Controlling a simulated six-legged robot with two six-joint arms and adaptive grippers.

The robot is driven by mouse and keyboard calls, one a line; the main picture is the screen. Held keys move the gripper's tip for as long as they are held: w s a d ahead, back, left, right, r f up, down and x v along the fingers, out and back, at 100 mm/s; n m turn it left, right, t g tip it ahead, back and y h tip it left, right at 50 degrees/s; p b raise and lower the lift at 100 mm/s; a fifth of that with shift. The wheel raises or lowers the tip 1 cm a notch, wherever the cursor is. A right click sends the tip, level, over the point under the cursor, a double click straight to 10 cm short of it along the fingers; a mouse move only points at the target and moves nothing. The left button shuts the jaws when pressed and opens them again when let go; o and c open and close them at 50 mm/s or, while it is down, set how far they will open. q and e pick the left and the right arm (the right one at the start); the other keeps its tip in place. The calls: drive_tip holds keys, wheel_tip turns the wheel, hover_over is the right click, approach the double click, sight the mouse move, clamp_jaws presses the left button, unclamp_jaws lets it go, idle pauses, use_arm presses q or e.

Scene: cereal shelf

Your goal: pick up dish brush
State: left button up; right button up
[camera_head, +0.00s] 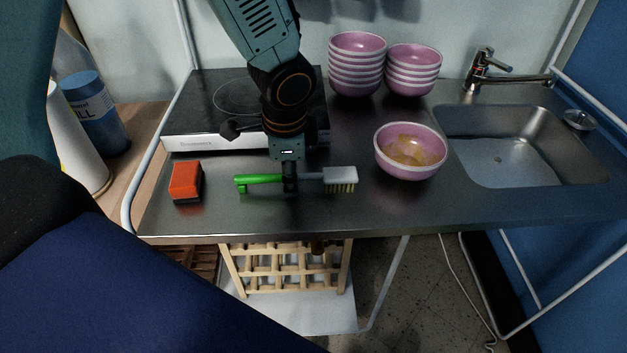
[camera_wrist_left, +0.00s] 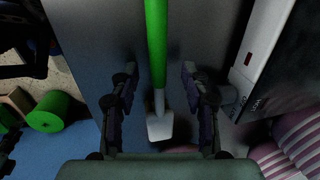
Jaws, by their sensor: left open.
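The dish brush (camera_head: 258,179) lies on the steel counter (camera_head: 215,222), its green handle to the left and its white head with pale bristles to the right. My left gripper (camera_head: 290,184) is over the middle of the brush and hides part of it. In the left wrist view, the brush (camera_wrist_left: 156,45) runs between the two spread fingers of my left gripper (camera_wrist_left: 158,70), with a visible gap on each side. The gripper is open and holds nothing. My right gripper is not in view.
An orange-red sponge (camera_head: 185,181) lies left of the brush. A pink bowl (camera_head: 408,168) stands to the right, before the sink (camera_head: 500,180). A black cooktop (camera_head: 190,110) and stacked pink bowls (camera_head: 356,66) are behind. The counter's front strip is clear.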

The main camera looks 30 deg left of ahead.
use_arm(q)
drive_tip(key=shift+w+d, duration=0.1)
drive_tip(key=shift+d, duration=0.1)
drive_tip(key=shift+c, duration=0.7)
drive_tip(key=shift+s+a+r, duration=0.15)
drive_tip(key=shift+s+a, duration=0.05)
drive_tip(key=shift+s, duration=0.15)
drive_tip(key=c, duration=0.4)
drive_tip(key=shift+w+d, duration=0.15)
drive_tip(key=shift+w, duration=0.05)
clamp_jaws()
drive_tip(key=shift+s, duration=0.1)
wheel_tip(320, 180, up, 9)
drive_tip(key=p, duration=0.3)
drive_tip(key=shift+p, duration=0.35)
drive_tip(key=shift+r, duration=0.4)
